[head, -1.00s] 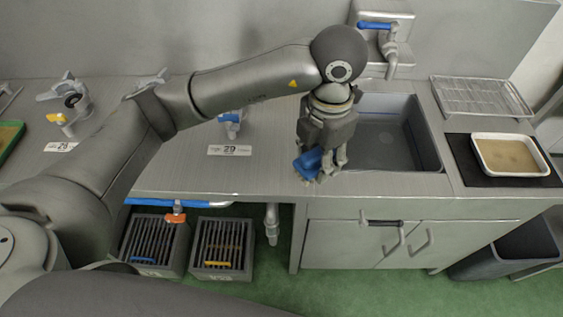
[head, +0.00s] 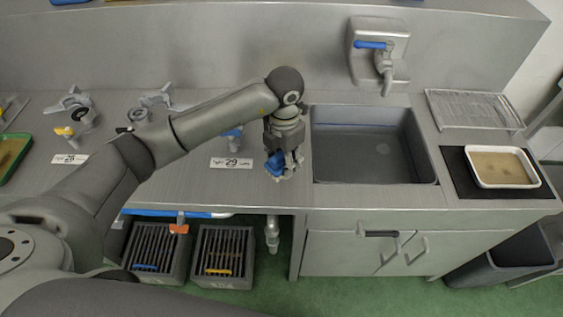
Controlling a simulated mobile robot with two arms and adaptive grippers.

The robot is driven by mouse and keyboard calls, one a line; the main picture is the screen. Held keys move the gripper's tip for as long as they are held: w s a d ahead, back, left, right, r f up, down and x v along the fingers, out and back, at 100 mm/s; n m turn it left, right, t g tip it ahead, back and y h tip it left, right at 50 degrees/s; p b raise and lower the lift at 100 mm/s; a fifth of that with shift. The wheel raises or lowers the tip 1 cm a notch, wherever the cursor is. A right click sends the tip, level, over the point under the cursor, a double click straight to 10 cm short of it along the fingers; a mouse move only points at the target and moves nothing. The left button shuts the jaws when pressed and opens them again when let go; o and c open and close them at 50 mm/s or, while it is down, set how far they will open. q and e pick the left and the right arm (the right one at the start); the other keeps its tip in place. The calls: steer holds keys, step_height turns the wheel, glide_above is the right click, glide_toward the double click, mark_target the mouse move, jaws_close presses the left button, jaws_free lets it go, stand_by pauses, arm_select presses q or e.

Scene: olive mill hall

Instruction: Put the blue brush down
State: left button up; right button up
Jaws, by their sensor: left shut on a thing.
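The blue brush (head: 273,163) shows as a small blue piece between the fingers of my left gripper (head: 284,172). The gripper is shut on it and points down at the steel counter (head: 200,190), just left of the sink. The brush is low at the counter top; I cannot tell if it touches it. The fingers hide part of the brush. My right gripper is not in view.
The empty sink (head: 370,150) lies right of my gripper, with a blue-handled tap (head: 380,55) above. A label "29" (head: 231,163) lies to the left. A white tray (head: 500,185) on a black mat and a wire rack (head: 475,110) stand at the right.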

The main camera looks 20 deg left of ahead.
mark_target(282, 167)
arm_select(q)
steer(key=shift+w+a+f, duration=0.1)
steer(key=shift+a+f, duration=0.15)
steer(key=f+p, duration=0.2)
steer(key=f, duration=0.1)
steer(key=shift+w+a, duration=0.15)
steer(key=shift+a, duration=0.05)
steer(key=shift+f, duration=0.3)
steer(key=shift+f, duration=0.1)
steer(key=shift+f+b, duration=0.15)
steer(key=shift+b, duration=0.15)
steer(key=o, duration=1.1)
